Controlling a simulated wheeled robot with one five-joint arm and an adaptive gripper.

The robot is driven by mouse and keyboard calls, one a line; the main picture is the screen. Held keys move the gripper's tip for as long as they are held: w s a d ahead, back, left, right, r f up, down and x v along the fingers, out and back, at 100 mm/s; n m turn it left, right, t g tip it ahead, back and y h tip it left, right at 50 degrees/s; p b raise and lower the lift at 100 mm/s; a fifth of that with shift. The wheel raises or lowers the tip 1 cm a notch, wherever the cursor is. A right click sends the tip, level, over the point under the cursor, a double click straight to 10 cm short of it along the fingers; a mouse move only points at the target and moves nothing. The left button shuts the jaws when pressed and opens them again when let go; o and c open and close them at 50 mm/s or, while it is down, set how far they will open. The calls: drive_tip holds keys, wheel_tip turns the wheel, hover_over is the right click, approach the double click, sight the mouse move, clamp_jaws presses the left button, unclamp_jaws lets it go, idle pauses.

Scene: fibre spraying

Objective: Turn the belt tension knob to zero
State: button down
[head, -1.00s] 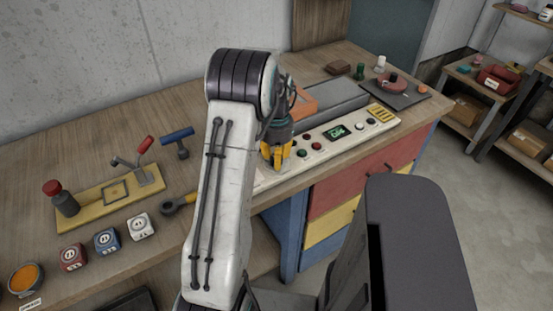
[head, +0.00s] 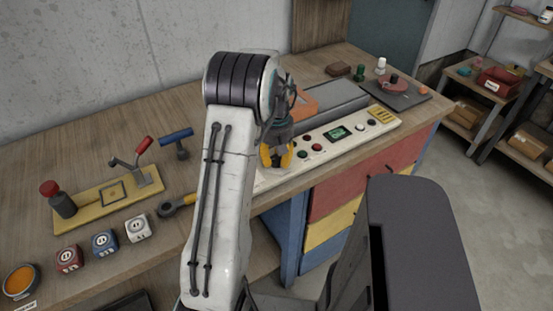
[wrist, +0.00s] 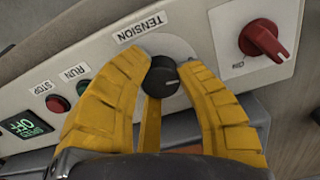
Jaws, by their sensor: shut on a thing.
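The belt tension knob (wrist: 163,78) is a small black round knob under the "TENSION" label (wrist: 142,28) in the wrist view. A short pale mark shows on it, pointing toward the picture's right. My gripper (wrist: 169,66) has its yellow fingers shut on the knob, one on each side, with another finger below it. In the head view, my gripper (head: 277,157) is down at the left part of the cream control panel (head: 330,148), and it hides the knob there.
A red switch (wrist: 264,40) stands right of the knob in the wrist view. A red stop button (wrist: 57,104) and a green run button (wrist: 83,87) lie left of it, near a green display (wrist: 25,127).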

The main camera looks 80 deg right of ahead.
sight(277, 158)
drive_tip(key=shift+a+f+n, duration=0.1)
drive_tip(key=shift+f+n, duration=0.05)
drive_tip(key=shift+n, duration=0.55)
drive_tip(key=c, duration=0.8)
unclamp_jaws()
wheel_tip(277, 158, up, 12)
drive_tip(key=shift+r, duration=0.1)
idle(0.9)
